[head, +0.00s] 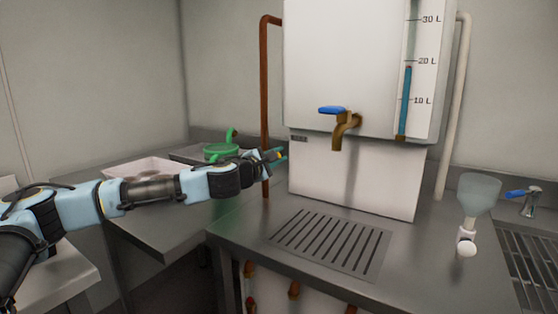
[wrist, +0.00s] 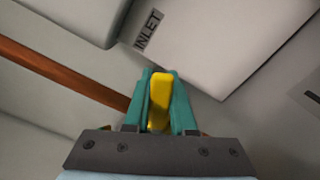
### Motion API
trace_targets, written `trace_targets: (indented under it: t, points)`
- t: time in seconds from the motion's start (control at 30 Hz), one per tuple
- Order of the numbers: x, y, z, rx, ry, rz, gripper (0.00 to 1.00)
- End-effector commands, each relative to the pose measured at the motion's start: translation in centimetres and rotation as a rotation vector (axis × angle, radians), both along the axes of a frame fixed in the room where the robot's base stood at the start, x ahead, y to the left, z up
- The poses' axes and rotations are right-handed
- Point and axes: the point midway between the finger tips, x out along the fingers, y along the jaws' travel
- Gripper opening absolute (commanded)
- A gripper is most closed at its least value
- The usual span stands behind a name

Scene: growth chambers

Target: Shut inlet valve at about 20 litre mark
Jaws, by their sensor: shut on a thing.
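The yellow inlet valve handle (wrist: 159,100) is between the teal fingers of my gripper (wrist: 160,104) in the wrist view. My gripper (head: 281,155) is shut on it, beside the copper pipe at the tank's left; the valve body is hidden. The white tank (head: 340,60) has a sight gauge with a blue column (head: 405,105). The top of the column is slightly below the 20 L mark (head: 428,61). An INLET label (wrist: 148,29) is on the casing near the handle.
The copper pipe (head: 264,90) rises beside the tank. A brass tap with a blue lever (head: 345,118) sits over a drain grate (head: 325,243). A funnel-like vessel (head: 478,195) stands at right. A green object (head: 221,151) and pale tray (head: 140,169) lie behind my arm.

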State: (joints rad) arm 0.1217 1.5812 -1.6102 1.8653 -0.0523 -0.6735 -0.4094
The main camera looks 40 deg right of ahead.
Motion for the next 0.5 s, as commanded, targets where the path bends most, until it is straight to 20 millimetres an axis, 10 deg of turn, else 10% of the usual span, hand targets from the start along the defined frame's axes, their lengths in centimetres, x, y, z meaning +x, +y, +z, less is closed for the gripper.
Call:
trace_targets:
  t: [0.1, 0.13, 0.3, 0.5]
  points:
    - [0.1, 0.04, -0.1, 0.002, -0.001, 0.003, 0.0]
    - [0.11, 0.04, -0.1, 0.002, -0.001, 0.003, 0.26]
    - [0.07, 0.02, -0.07, 0.001, -0.002, 0.002, 0.45]
    - [0.03, 0.01, -0.04, 0.001, -0.003, 0.001, 0.54]
